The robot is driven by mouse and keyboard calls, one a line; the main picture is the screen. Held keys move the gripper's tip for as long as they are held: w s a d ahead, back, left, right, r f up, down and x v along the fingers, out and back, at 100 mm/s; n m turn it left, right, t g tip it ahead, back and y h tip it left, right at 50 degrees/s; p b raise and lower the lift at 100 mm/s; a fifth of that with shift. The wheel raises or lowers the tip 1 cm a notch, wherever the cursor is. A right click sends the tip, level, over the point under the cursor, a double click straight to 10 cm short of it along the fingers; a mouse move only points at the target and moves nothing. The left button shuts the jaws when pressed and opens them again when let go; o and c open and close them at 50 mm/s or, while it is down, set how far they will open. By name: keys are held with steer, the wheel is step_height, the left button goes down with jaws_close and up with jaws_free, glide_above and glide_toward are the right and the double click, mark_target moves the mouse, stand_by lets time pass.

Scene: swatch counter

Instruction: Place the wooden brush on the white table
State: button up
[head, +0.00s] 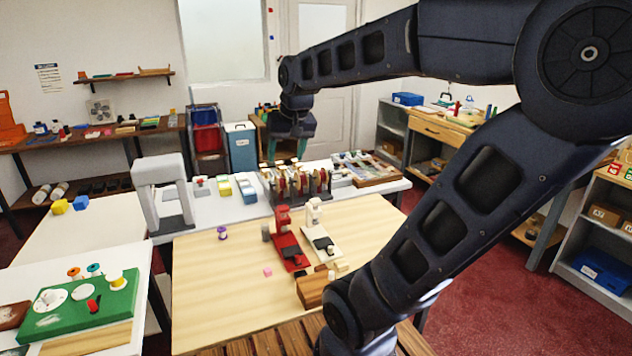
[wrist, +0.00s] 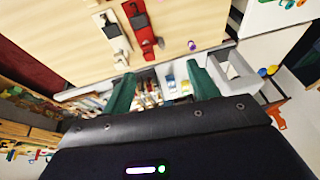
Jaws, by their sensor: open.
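My gripper (head: 286,150) is open and empty, with its green fingers pointing down above the far part of the white table (head: 232,210). In the wrist view my gripper (wrist: 159,76) shows its two fingers spread apart. On that table, below and slightly in front of the fingers in the head view, stands a dark rack (head: 297,185) holding several upright pieces with red and wood-coloured parts. I cannot make out for certain which thing is the wooden brush. A brown wooden block (head: 312,288) lies on the light wood table, partly hidden by my arm.
The light wood table (head: 215,290) carries a red device (head: 287,240), a white device (head: 318,232) and a purple spool (head: 222,233). A grey arch-shaped stand (head: 163,190) is at the white table's left. Swatch blocks and a wooden tray (head: 375,172) fill much of its back.

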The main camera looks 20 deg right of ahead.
steer(key=s+d+f+h, duration=0.1)
steer(key=s+d+f, duration=0.3)
steer(key=s, duration=0.5)
steer(key=shift+d+f+t, duration=0.2)
steer(key=shift+f+t, duration=0.2)
steer(key=shift+f, duration=0.25)
